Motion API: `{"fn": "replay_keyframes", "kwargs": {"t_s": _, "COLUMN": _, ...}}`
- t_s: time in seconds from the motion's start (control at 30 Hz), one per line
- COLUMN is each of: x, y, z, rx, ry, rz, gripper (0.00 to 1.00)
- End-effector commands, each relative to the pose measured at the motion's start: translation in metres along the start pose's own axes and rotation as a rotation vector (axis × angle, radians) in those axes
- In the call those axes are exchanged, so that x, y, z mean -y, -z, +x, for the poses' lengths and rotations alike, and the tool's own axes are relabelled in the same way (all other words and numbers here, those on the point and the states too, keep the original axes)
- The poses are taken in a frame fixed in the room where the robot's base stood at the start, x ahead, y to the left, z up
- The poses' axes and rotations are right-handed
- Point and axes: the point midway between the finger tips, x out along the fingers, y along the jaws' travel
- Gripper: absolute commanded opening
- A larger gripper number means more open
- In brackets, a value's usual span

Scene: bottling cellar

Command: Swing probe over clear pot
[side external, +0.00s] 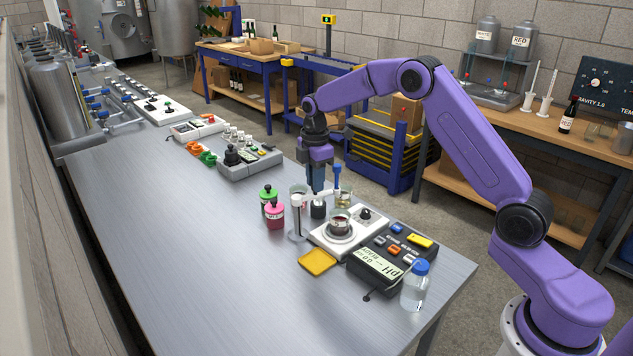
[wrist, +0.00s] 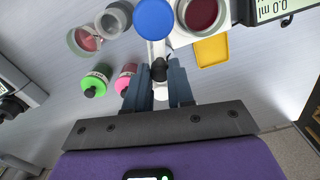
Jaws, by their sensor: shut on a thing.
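The probe (side external: 337,172) has a blue cap, which also shows in the wrist view (wrist: 155,18), and hangs upright from a white arm (wrist: 158,48). My gripper (wrist: 157,90) is shut on the arm's black knob (wrist: 158,70). In the wrist view, a clear-walled pot with greyish contents (wrist: 115,18) is just left of the probe. A glass pot with pinkish contents (wrist: 86,40) is farther left. A pot of dark red liquid (wrist: 201,12) is on the right. The cap hides the probe's tip from above.
Green (side external: 268,194) and pink (side external: 274,216) bottles stand left of the post. A yellow pad (side external: 318,260), a pH meter (side external: 378,265) and a blue-capped bottle (side external: 415,288) are at the front right. The steel bench (side external: 190,245) is clear on the left.

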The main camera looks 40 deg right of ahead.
Motion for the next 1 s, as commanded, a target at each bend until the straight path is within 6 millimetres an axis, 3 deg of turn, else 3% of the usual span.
{"fn": "replay_keyframes", "kwargs": {"t_s": 0.5, "x": -0.024, "y": 0.003, "z": -0.001, "rx": 0.0, "ry": -0.003, "rz": -0.452, "gripper": 0.0}}
{"fn": "replay_keyframes", "kwargs": {"t_s": 1.0, "x": -0.033, "y": 0.007, "z": -0.002, "rx": 0.0, "ry": -0.004, "rz": -0.644, "gripper": 0.0}}
